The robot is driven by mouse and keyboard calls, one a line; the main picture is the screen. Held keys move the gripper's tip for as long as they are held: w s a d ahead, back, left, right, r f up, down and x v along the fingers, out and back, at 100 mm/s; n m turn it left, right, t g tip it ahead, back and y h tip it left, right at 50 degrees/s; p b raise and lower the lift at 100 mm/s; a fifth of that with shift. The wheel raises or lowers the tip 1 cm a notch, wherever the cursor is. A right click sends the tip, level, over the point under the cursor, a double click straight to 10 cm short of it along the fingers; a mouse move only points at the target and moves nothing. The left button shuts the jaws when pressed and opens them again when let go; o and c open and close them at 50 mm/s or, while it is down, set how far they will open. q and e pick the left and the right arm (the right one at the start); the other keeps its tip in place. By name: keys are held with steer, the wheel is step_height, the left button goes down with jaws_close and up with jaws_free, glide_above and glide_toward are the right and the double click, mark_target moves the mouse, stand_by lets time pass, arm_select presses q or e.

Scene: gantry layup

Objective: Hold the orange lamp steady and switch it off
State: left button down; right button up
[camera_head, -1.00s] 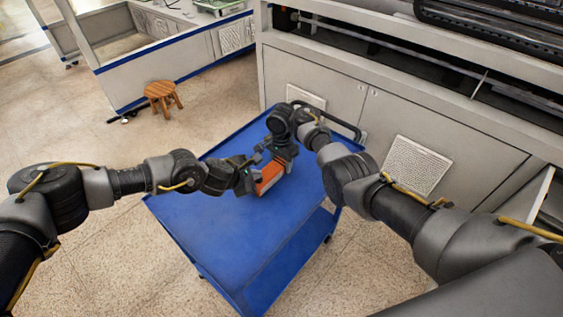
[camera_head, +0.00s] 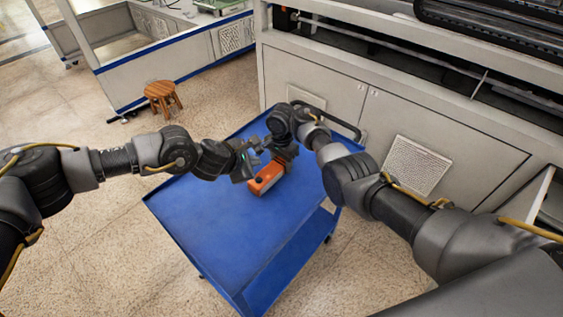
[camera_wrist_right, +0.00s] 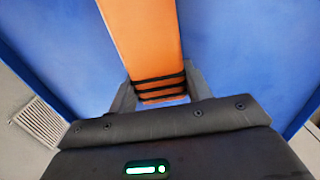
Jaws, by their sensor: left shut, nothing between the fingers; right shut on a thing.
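The orange lamp (camera_head: 268,181) lies on the top of the blue cart. A small dark round spot shows near its near end. My right gripper (camera_head: 279,160) is shut on the lamp's far end. In the right wrist view, its fingers sit on both sides of the lamp (camera_wrist_right: 143,38) at the black bands. My left gripper (camera_head: 257,153) is shut and empty, just above and to the left of the lamp, and looks apart from it. Its fingertips are small and partly crowded by the right gripper.
The blue cart (camera_head: 205,219) has much bare top on the near side and a lower shelf. A grey cabinet machine (camera_head: 315,75) stands close behind it. A wooden stool (camera_head: 162,92) stands on the floor to the upper left.

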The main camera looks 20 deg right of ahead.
stand_by(0.4)
steer(key=o, duration=1.2)
steer(key=shift+r, duration=0.1)
steer(key=shift+r, duration=5.9)
